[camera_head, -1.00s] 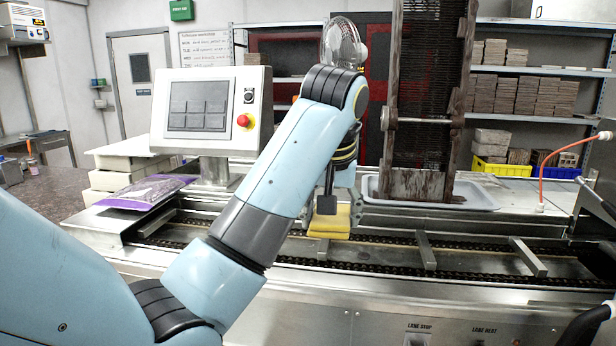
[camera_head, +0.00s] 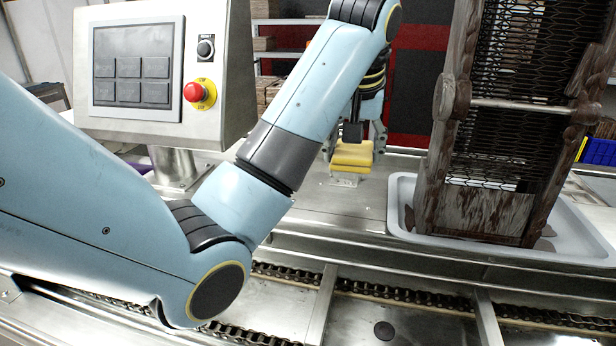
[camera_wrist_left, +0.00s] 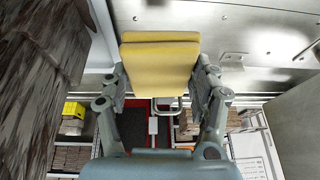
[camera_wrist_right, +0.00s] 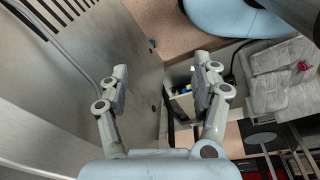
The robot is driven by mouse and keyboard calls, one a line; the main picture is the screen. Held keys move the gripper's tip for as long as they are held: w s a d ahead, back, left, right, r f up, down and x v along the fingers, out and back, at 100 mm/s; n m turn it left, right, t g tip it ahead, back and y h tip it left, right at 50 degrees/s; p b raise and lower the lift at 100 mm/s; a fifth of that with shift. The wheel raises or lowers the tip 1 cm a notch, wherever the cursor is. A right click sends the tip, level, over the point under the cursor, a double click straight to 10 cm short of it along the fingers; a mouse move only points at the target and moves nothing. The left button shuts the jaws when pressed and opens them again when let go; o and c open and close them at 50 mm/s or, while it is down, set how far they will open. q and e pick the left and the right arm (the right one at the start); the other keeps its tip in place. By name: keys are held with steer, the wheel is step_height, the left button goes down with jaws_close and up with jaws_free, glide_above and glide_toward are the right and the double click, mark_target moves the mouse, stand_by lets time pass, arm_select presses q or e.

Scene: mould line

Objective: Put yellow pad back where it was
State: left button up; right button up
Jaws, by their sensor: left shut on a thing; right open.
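The yellow pad (camera_head: 351,155) is held in my left gripper (camera_head: 352,140), above the steel machine top between the control panel post and the white tray. In the left wrist view the pad (camera_wrist_left: 159,68) fills the space between the two fingers of the left gripper (camera_wrist_left: 160,85), which touch its sides. Below the pad in the head view is a small metal bracket (camera_head: 345,180); I cannot tell whether the pad touches it. My right gripper (camera_wrist_right: 160,85) is open and empty in the right wrist view, beside a steel panel. It is not in the head view.
A control panel (camera_head: 138,75) with a red stop button (camera_head: 199,93) stands left of the left arm. A tall mesh-belt frame (camera_head: 480,210) stands in a white tray (camera_head: 402,215) at right. A chain conveyor (camera_head: 400,298) runs along the front. Steel deck (camera_head: 325,225) around the bracket is clear.

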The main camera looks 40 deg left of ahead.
arm_select(q)
steer(key=shift+w+a+f, duration=0.1)
steer(key=shift+a+f, duration=0.25)
steer(key=shift+a, duration=0.25)
steer(key=shift+a+f, duration=0.35)
steer(key=shift+a, duration=0.2)
steer(key=a+f+p, duration=0.1)
steer(key=a+f, duration=0.1)
steer(key=a, duration=0.2)
steer(key=p, duration=0.1)
glide_above(303, 192)
steer(key=s, duration=0.1)
steer(key=f, duration=0.1)
steer(key=d+f, duration=0.1)
steer(key=f, duration=0.1)
steer(key=shift+a+f, duration=0.15)
steer(key=shift+a, duration=0.05)
step_height(303, 192, down, 3)
steer(key=shift+f+p, duration=0.15)
steer(key=shift+p, duration=0.55)
steer(key=shift+f, duration=0.4)
steer(key=o, duration=1.1)
arm_select(e)
steer(key=r, duration=0.1)
steer(key=s+r, duration=0.1)
steer(key=d+r, duration=0.1)
steer(key=shift+s+r, duration=0.1)
steer(key=shift+s, duration=0.15)
